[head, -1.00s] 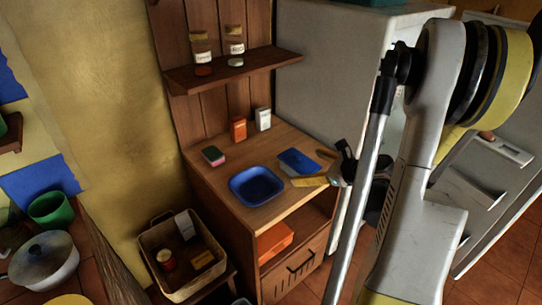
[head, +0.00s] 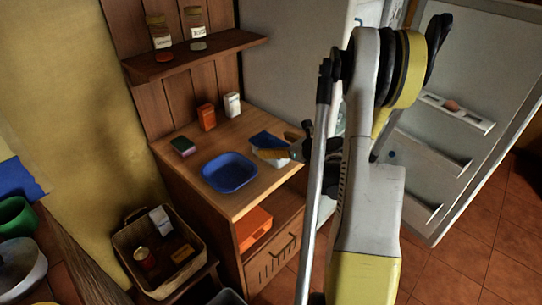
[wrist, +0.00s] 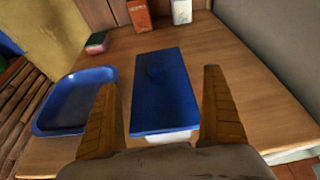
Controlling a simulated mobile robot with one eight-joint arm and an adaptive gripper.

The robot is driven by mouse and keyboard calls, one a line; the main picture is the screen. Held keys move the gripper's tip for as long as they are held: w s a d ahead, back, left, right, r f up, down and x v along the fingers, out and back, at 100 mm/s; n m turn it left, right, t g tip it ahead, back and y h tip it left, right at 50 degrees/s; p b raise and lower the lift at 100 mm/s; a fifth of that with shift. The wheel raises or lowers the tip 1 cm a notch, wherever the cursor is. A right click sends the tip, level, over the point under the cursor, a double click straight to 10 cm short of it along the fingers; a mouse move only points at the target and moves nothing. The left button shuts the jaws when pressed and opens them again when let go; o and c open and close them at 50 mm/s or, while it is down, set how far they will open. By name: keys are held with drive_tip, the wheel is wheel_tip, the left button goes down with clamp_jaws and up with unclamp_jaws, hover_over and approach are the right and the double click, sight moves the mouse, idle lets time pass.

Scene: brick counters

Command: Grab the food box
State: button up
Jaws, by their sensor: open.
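The food box appears to be the box with a blue lid and white lower part (wrist: 165,95), lying on the wooden counter. In the head view the box (head: 264,138) is partly covered by my gripper (head: 280,145). In the wrist view my gripper (wrist: 160,80) is open, with one wooden-looking finger on each side of the box in the picture. A gap shows between the box and each finger. I cannot tell how far the fingertips are above the counter.
A blue tray (head: 229,172) sits just left of the box. A small green-and-pink block (head: 182,146), an orange box (head: 207,117) and a white container (head: 232,104) stand farther back. A shelf (head: 195,58) with jars hangs above. The fridge (head: 290,75) flanks the counter's right.

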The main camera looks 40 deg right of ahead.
drive_tip(key=shift+w+f, duration=0.25)
drive_tip(key=shift+w, duration=0.3)
drive_tip(key=c, duration=1.3)
drive_tip(key=shift+r, duration=0.1)
drive_tip(key=shift+r, duration=0.1)
